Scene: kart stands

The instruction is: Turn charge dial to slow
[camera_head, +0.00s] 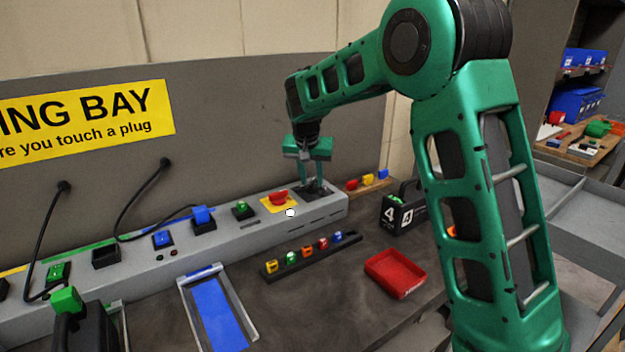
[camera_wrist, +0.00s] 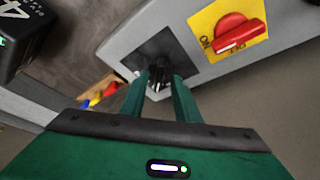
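The charge dial (camera_wrist: 160,74) is a small black knob on a dark square plate (camera_wrist: 140,50) at the end of the grey charging console. In the head view the plate (camera_head: 317,191) is at the console's right end, and my gripper hides most of the knob. My gripper (camera_head: 314,182) points down over it. In the wrist view my gripper's green fingers (camera_wrist: 160,84) stand apart, one on each side of the knob. I cannot tell whether they touch it. The dial's markings are too dark to read.
A red ON/OFF switch on a yellow plate (camera_head: 266,205) sits just left of the dial. A black box marked 4 (camera_head: 400,218), a red tray (camera_head: 371,267) and a rack of coloured pieces (camera_head: 349,246) stand in front. The grey back panel (camera_head: 240,100) rises behind.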

